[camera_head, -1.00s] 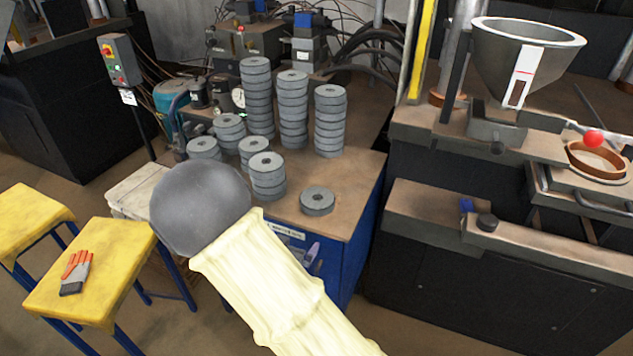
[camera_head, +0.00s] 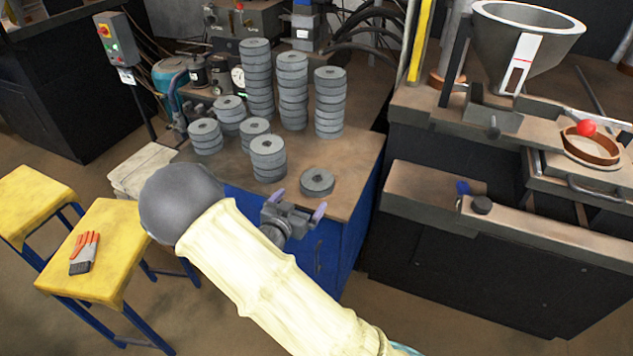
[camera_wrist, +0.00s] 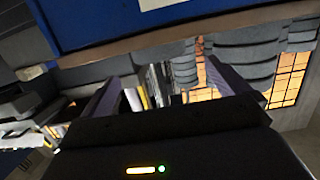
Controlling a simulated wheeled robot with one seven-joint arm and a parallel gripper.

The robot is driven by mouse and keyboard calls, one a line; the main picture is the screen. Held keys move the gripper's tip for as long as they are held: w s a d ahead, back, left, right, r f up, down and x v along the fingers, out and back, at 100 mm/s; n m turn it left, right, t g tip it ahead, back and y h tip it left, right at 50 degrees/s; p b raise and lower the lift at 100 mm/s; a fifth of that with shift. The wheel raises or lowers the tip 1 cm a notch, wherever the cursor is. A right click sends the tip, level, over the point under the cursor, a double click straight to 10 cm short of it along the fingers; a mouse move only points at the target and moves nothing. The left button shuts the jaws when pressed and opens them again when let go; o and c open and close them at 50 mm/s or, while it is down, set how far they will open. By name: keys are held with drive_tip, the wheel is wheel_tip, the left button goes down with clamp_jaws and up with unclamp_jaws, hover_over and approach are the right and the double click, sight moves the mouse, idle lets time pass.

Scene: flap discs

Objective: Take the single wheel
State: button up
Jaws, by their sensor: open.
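The single wheel (camera_head: 317,182) is a grey disc with a dark centre hole. It lies flat and alone on the brown table top (camera_head: 352,172) near its front right corner, in the head view. My gripper (camera_head: 299,203) is open and empty at the table's front edge, to the left of and slightly nearer than the single wheel, apart from it. In the wrist view its two purple fingers (camera_wrist: 157,90) are spread, with nothing between them. The wrist view shows the blue table front (camera_wrist: 90,22) and grey discs beyond; I cannot tell the single wheel there.
Several stacks of grey discs stand behind; the nearest stack (camera_head: 268,160) is left of the single wheel. A machine with a metal hopper (camera_head: 525,50) stands to the right. Table space right of the wheel is clear.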

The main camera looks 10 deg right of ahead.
sight(309, 191)
drive_tip(key=x, duration=0.6)
drive_tip(key=shift+p, duration=0.3)
drive_tip(key=shift+d, duration=0.15)
drive_tip(key=shift+w+d, duration=0.2)
drive_tip(key=shift+w, duration=0.1)
drive_tip(key=p+x, duration=0.1)
drive_tip(key=x, duration=0.3)
drive_tip(key=shift+w+d, duration=0.15)
drive_tip(key=shift+d, duration=0.05)
drive_tip(key=c, duration=1.1)
